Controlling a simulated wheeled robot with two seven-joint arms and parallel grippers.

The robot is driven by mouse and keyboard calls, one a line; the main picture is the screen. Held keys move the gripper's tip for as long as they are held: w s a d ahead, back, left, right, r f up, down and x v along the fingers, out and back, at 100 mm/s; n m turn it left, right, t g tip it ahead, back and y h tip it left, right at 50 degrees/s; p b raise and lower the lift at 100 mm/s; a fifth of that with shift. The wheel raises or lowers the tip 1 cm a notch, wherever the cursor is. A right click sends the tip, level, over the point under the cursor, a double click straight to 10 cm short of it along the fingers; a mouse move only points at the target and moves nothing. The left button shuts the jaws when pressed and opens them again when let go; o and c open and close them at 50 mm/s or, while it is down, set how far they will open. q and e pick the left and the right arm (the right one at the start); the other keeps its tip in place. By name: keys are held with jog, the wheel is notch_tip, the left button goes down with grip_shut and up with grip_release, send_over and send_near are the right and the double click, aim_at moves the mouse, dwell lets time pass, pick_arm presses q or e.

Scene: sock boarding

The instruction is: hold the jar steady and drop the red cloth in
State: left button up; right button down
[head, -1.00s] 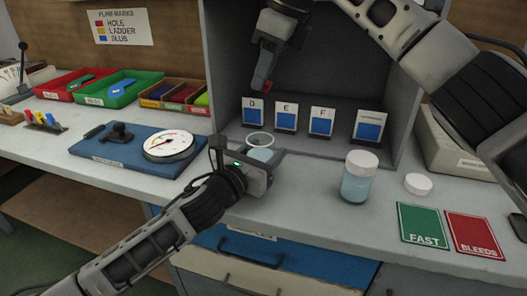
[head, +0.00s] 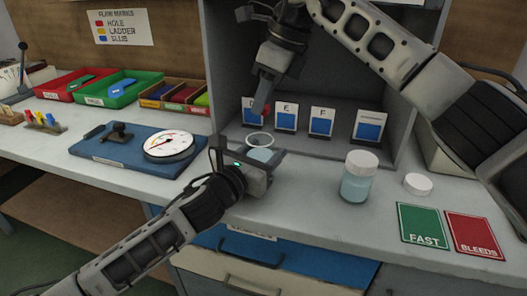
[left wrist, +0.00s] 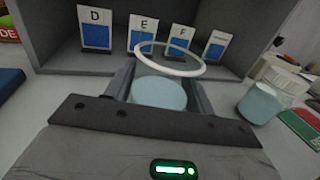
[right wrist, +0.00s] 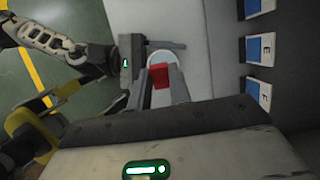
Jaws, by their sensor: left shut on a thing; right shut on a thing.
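The open jar (head: 259,142) holds pale blue liquid and stands upright on the bench in front of the grey booth. My left gripper (left wrist: 160,92) is shut around the jar's sides, and its rim shows clear above the fingers in the left wrist view. My right gripper (head: 260,108) points down above the jar. It is shut on the red cloth (right wrist: 160,75), which shows between its fingers in the right wrist view, over the jar's mouth. In the head view only a sliver of red shows by the fingertips.
A second jar (head: 358,180) with a white lid stands to the right, beside a loose white lid (head: 418,184). Green FAST (head: 424,226) and red BLEEDS (head: 474,234) cards lie at the front right. Lettered cards (head: 286,117) stand in the booth. A round gauge (head: 169,145) is at left.

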aim_at(266, 106)
pick_arm(q)
jog(key=shift+f, duration=0.1)
pick_arm(e)
jog(key=shift+f, duration=1.65)
jog(key=c, duration=1.2)
grip_release()
jog(key=v, duration=1.2)
